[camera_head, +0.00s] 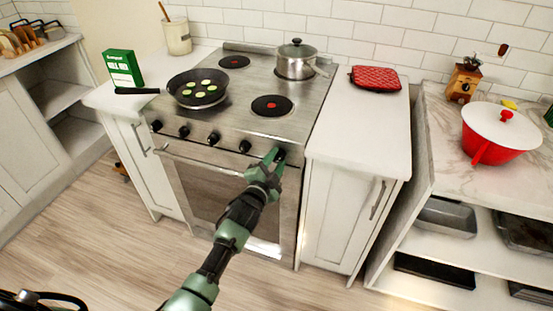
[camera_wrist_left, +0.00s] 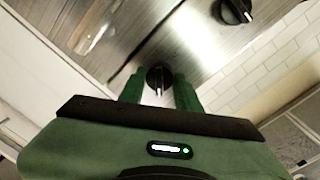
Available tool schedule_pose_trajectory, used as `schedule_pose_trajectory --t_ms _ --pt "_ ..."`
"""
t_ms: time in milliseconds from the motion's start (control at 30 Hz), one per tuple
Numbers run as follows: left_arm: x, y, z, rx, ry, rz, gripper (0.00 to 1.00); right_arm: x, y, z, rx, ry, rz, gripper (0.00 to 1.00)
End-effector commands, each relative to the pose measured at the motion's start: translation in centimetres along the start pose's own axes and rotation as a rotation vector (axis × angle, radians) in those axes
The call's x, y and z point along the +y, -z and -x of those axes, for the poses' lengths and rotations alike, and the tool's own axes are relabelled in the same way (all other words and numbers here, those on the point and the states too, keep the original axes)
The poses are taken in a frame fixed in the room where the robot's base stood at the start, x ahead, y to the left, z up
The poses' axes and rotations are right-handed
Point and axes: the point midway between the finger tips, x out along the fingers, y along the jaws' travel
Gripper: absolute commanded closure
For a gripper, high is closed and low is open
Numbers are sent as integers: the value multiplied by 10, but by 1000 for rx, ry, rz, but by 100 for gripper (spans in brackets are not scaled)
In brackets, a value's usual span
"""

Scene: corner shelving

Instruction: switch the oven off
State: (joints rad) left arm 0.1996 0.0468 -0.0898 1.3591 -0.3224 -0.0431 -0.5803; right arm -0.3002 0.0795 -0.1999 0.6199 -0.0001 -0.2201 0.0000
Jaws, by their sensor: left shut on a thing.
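The steel oven (camera_head: 220,190) stands in the middle of the head view, its door closed. Its front panel carries a row of black knobs, among them a middle knob (camera_head: 213,138) and the rightmost knob (camera_head: 280,153). My left gripper (camera_head: 272,163) is at the rightmost knob. In the left wrist view the green fingers stand on either side of this black knob (camera_wrist_left: 159,76), shut on it. A pale mark on the knob points along the fingers. Another knob (camera_wrist_left: 235,11) shows apart, at the top right. My right gripper is in neither view.
On the cooktop are a pan (camera_head: 197,88) with green slices, a steel pot (camera_head: 296,60) and bare burners with red centres. A red pot holder (camera_head: 375,78) lies on the right counter. A shelf with a red pot (camera_head: 497,138) stands farther right. The floor in front is clear.

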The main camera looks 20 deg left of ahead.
Motion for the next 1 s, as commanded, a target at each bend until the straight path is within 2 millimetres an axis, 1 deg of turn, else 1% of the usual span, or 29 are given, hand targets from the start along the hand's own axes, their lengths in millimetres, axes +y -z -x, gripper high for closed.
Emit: schedule_pose_trajectory --t_ms 300,600,800,1000 --pt "1 -2 1 15 -7 300 100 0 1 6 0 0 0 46" --pt "2 -2 1 31 -9 553 100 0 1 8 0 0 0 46" --pt "2 -2 1 39 -10 676 100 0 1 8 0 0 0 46" --pt "3 -3 1 43 -11 749 100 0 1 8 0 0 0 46"
